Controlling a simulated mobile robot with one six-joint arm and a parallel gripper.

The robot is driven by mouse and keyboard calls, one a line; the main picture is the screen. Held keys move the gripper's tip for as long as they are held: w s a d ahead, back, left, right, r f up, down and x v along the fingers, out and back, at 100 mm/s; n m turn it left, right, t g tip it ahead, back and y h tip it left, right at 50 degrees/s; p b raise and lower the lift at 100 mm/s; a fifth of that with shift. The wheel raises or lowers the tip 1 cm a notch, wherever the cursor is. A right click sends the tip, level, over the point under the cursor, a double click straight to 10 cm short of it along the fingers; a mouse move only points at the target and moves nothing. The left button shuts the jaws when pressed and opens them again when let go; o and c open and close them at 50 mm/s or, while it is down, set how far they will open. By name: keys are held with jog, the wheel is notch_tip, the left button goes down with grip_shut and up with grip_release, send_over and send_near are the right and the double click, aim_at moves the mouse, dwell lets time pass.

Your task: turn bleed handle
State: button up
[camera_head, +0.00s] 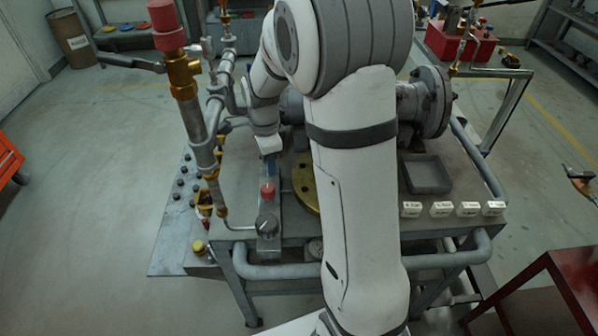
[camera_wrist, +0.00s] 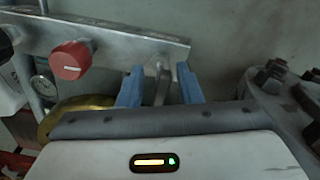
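In the wrist view my gripper (camera_wrist: 160,88) is open, its two blue fingers apart. A small grey metal handle (camera_wrist: 161,84), which looks like the bleed handle, stands on a flat metal bar (camera_wrist: 110,42) and shows in the gap between the fingers. Gaps show on both sides of it; I cannot tell how deep the fingers reach around it. A red knob (camera_wrist: 70,60) is on the same bar, left of my gripper. In the head view the red knob (camera_head: 267,190) and bar (camera_head: 270,213) show, but my fingertips and the handle cannot be made out.
A vertical pipe with a red cap (camera_head: 168,38) stands left of my arm. A large grey flange (camera_head: 437,101) is at the right. A grey tray (camera_head: 427,173) and several white labels (camera_head: 441,209) lie on the bench.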

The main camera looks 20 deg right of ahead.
jog(key=n, duration=0.6)
jog(key=shift+n+b, duration=0.3)
jog(key=shift+b, duration=0.05)
jog(key=n, duration=0.6)
jog(key=shift+n+b, duration=0.3)
jog(key=shift+b, duration=0.1)
notch_tip(320, 180, up, 8)
jog(key=shift+r+p, duration=0.15)
jog(key=shift+p, duration=0.35)
jog(key=s+r+n+t+p, duration=0.1)
jog(key=s+r+n+p, duration=0.1)
jog(key=s, duration=0.8)
jog(key=s+r+n+t+p, duration=0.1)
jog(key=s+r+p, duration=0.3)
jog(key=s, duration=0.7)
jog(key=shift+d+r+n+t, duration=0.3)
jog(key=shift+r+n, duration=0.45)
jog(key=shift+n, duration=0.15)
